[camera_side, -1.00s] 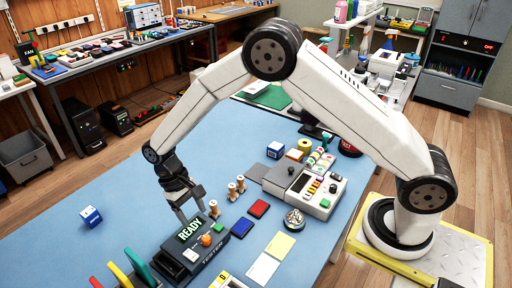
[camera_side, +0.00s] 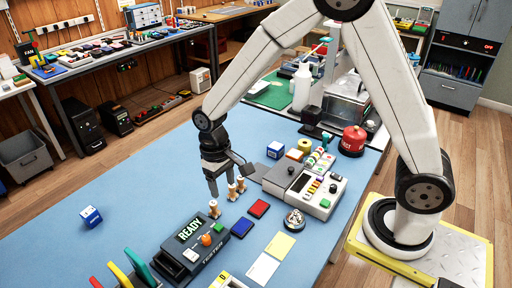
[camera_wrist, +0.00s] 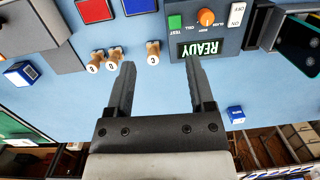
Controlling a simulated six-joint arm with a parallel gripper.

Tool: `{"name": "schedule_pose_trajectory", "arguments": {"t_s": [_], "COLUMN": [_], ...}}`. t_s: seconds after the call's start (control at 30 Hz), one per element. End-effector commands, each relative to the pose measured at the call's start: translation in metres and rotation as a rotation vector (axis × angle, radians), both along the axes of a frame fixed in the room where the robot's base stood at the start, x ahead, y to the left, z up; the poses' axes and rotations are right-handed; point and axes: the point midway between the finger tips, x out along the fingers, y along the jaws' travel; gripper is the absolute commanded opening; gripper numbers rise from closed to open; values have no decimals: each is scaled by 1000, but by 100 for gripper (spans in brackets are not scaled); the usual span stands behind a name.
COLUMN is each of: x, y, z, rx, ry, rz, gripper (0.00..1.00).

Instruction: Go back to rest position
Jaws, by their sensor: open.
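My gripper (camera_side: 222,186) is above the blue table (camera_side: 130,190), a little behind the row of wooden stamps. In the wrist view my gripper (camera_wrist: 160,75) has its two fingers spread apart with nothing between them but a stamp (camera_wrist: 153,53) seen farther off, beyond the fingertips. The tester (camera_side: 197,243) with its lit READY display stands in front of my gripper in the side view; it also shows at the upper right of the wrist view (camera_wrist: 205,35). Two more stamps (camera_wrist: 94,62) show left of the fingers.
Red (camera_side: 259,208) and blue (camera_side: 241,227) pads lie right of the stamps. A blue and white cube (camera_side: 90,216) sits alone at left. The table's left middle is clear.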

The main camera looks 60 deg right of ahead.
Motion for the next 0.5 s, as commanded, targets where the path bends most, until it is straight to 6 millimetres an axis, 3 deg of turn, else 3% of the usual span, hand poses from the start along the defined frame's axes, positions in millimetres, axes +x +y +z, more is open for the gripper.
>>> {"name": "schedule_pose_trajectory", "arguments": {"t_s": [0.2,0.5], "x": [-31,-77], "y": [-32,-64], "z": [20,34], "rx": [-3,-20], "ry": [-123,-279], "rz": [-4,1], "gripper": [69,69]}}
